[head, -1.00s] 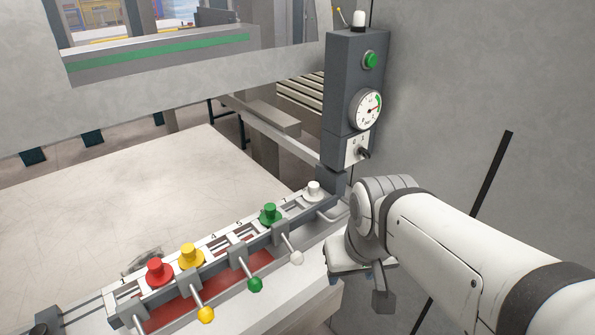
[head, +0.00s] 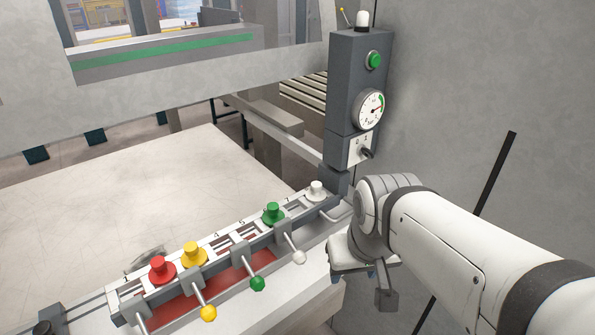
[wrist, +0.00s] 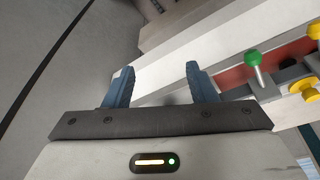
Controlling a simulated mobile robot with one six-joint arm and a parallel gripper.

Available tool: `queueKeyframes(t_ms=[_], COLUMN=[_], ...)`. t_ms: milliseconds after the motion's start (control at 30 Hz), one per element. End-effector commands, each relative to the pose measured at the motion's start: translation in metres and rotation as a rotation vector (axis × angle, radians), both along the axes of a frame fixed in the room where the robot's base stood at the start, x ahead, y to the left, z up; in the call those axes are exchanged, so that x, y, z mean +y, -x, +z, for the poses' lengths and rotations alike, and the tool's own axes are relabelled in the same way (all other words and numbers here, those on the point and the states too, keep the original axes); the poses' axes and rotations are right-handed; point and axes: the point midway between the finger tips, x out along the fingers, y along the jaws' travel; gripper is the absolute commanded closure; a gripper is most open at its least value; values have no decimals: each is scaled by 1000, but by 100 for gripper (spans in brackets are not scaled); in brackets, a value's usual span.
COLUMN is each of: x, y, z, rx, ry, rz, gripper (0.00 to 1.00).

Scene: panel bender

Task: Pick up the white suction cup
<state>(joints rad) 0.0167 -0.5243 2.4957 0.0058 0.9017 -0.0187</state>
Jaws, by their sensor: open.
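The white suction cup (head: 315,191) stands at the far right end of the slotted rack (head: 120,292), partly close to the grey post behind it. My gripper (wrist: 158,84) is open and empty in the wrist view, its two blue fingers apart. In the head view my gripper hangs right of and below the white cup, beside the right end of the rack, and its fingers are mostly hidden behind my wrist. The white cup does not show in the wrist view.
Red (head: 162,269), yellow (head: 193,254) and green (head: 273,213) cups stand in the rack. Coloured knobbed rods, such as the green knob (head: 257,283), stick out in front. A control post (head: 352,100) with gauge and switch rises behind the rack. A wall stands right.

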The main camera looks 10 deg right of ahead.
Motion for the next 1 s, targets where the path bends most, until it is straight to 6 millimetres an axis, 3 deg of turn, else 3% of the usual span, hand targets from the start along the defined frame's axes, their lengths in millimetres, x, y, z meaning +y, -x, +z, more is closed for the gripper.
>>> queueKeyframes(t_ms=[167, 400, 600, 700, 800, 1000], x=[-4, -1, 10, 14, 17, 18], y=[-38, -149, -231, -257, -270, -277], z=[15, 37, 36, 33, 31, 20], rx=[-6, -46, -91, -110, -121, -127], ry=[7, 25, 27, 26, 24, 25], rz=[-63, -226, -344, -383, -402, -412], gripper=[49, 49, 49, 49, 49, 49])
